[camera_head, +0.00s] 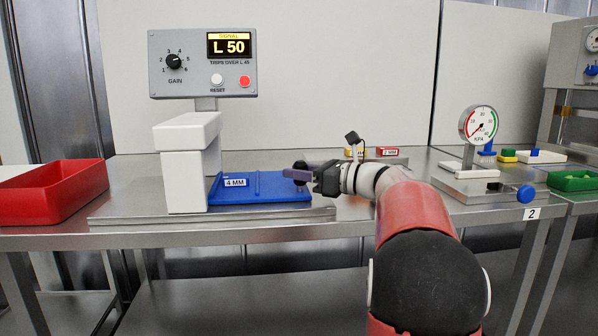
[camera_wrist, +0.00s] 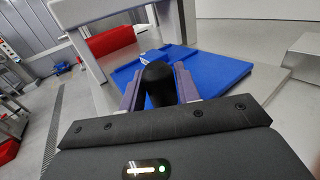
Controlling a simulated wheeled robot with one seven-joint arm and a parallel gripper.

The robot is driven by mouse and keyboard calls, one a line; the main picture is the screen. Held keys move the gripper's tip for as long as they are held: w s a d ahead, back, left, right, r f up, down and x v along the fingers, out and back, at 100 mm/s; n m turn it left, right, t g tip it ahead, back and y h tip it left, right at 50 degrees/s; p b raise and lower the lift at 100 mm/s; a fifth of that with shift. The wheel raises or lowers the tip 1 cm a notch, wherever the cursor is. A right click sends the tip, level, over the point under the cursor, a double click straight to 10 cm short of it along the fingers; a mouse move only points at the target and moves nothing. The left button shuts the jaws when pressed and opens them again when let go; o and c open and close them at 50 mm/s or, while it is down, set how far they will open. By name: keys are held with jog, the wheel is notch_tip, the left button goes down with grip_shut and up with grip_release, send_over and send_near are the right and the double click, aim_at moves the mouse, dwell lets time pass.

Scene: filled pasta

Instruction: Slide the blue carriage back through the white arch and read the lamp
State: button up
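The blue carriage (camera_head: 270,193) with a "4 MM" label lies flat just right of the white arch (camera_head: 187,172); its left end is close to the arch opening. In the wrist view the carriage (camera_wrist: 218,75) stretches toward the arch (camera_wrist: 82,12). A black knob (camera_wrist: 158,84) stands between the fingers of my gripper (camera_wrist: 160,88) and fills the gap. In the head view my gripper (camera_head: 298,173) is at the carriage's right end. The panel (camera_head: 203,62) above reads "SIGNAL L 50" and "TRIPS OVER L 45". Its round lamp (camera_head: 244,81) is red.
A red bin (camera_head: 52,192) stands left of the arch. Small yellow and red labelled blocks (camera_head: 386,151) lie behind my gripper. A dial gauge (camera_head: 479,124) with a blue-knobbed fixture (camera_head: 526,193) and a green tray (camera_head: 574,181) stand on the right. A gain dial and white reset button (camera_head: 217,80) are on the panel.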

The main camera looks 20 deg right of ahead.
jog(key=o, duration=0.3)
jog(key=v, duration=0.7)
jog(key=shift+s+d, duration=0.25)
jog(key=shift+s, duration=0.05)
